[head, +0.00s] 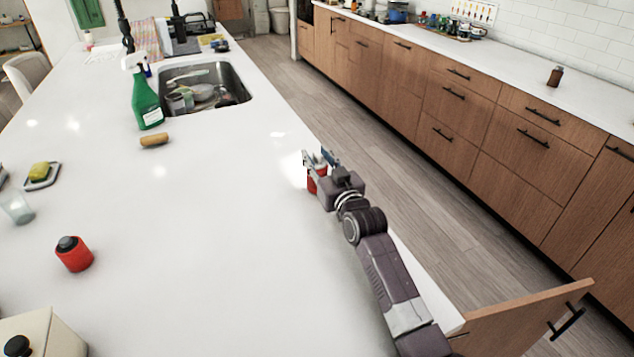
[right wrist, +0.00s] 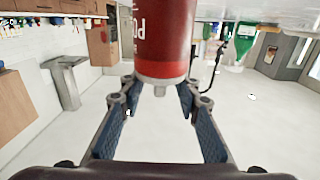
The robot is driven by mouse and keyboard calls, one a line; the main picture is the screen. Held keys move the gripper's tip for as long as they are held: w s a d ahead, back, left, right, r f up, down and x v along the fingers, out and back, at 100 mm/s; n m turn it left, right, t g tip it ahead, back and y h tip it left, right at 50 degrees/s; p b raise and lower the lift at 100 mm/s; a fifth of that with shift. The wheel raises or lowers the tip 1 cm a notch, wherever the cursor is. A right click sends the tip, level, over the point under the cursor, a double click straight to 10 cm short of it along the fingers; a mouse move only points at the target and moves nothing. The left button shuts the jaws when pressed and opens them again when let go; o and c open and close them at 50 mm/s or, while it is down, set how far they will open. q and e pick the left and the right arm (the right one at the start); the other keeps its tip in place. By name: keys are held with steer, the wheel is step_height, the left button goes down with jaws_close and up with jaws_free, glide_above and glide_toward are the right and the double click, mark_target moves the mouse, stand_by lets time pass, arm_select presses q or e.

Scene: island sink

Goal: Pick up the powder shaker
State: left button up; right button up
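The powder shaker (right wrist: 165,40), a red cylinder with a grey cap and pale lettering, fills the top middle of the right wrist view and appears upside down there. In the head view a small red part of it (head: 311,184) shows beside my right gripper (head: 318,160), near the counter's right edge; the gripper hides the rest. In the right wrist view the fingers are spread, one on each side of the grey cap. I cannot tell whether they touch it. My left gripper is not in view.
Another red container with a dark top (head: 73,253) stands on the left of the white counter (head: 220,250). A brown roll-shaped item (head: 155,140), a green spray bottle (head: 146,100) and the sink (head: 215,75) lie farther back. The counter's middle is clear. A wooden door or drawer front (head: 520,315) sticks out at lower right.

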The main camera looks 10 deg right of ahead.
jaws_close()
steer(key=shift+r, duration=0.1)
stand_by(0.6)
